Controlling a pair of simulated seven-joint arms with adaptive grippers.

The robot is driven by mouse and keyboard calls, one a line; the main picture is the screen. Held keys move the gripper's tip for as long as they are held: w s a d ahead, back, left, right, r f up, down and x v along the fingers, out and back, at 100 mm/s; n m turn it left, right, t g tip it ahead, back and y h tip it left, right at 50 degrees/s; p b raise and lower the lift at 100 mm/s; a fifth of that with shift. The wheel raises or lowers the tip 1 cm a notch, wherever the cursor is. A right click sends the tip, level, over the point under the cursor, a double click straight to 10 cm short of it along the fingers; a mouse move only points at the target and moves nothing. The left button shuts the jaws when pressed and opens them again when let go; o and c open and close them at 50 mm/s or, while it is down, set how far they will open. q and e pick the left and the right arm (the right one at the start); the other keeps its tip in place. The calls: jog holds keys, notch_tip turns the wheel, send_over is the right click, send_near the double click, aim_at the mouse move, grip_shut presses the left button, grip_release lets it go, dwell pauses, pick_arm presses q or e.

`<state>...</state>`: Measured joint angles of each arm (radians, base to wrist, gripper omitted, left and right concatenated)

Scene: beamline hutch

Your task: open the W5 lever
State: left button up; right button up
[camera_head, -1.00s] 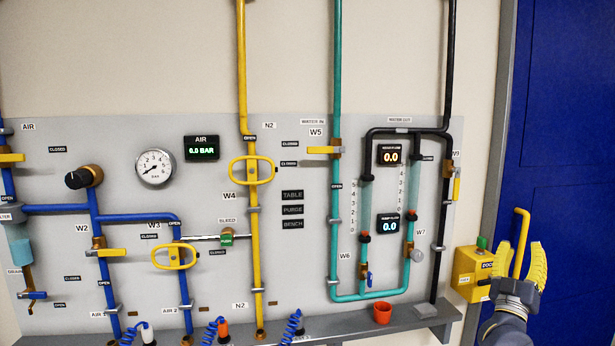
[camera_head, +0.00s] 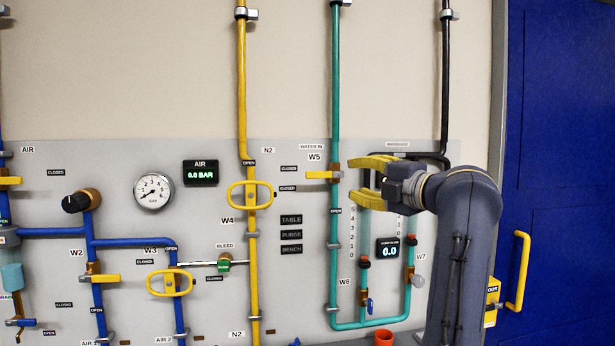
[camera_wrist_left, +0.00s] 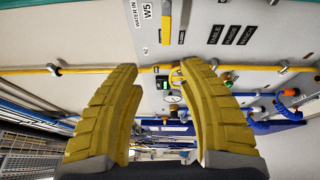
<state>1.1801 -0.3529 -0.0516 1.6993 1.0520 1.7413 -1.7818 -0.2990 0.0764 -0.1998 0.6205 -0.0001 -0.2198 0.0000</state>
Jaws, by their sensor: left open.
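The W5 lever (camera_head: 318,175) is a short yellow handle on a brass valve of the teal water pipe (camera_head: 336,110). It lies level, pointing left toward a CLOSED label; an OPEN label sits below on the pipe. My left gripper (camera_head: 351,179) is open and empty, with its yellow fingers just right of the valve, one higher and one lower, pointing left. In the left wrist view the open fingers (camera_wrist_left: 160,70) spread wide, and the yellow W5 lever (camera_wrist_left: 166,24) shows at the top beside its label, beyond the fingertips. My right gripper is not in view.
Left of W5 stands the yellow N2 pipe (camera_head: 241,100) with the W4 oval handle (camera_head: 250,195). My left arm covers part of the black pipe and flow tubes. An orange cup (camera_head: 383,338) sits on the ledge below. A blue door (camera_head: 560,120) is at right.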

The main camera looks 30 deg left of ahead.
aim_at(317, 175)
pick_arm(q)
jog(key=shift+m, duration=0.6)
jog(key=x, duration=1.1)
jog(key=f+x, duration=0.1)
jog(key=x, duration=0.5)
jog(key=shift+w+f, duration=0.15)
jog(key=shift+w, duration=0.25)
grip_shut()
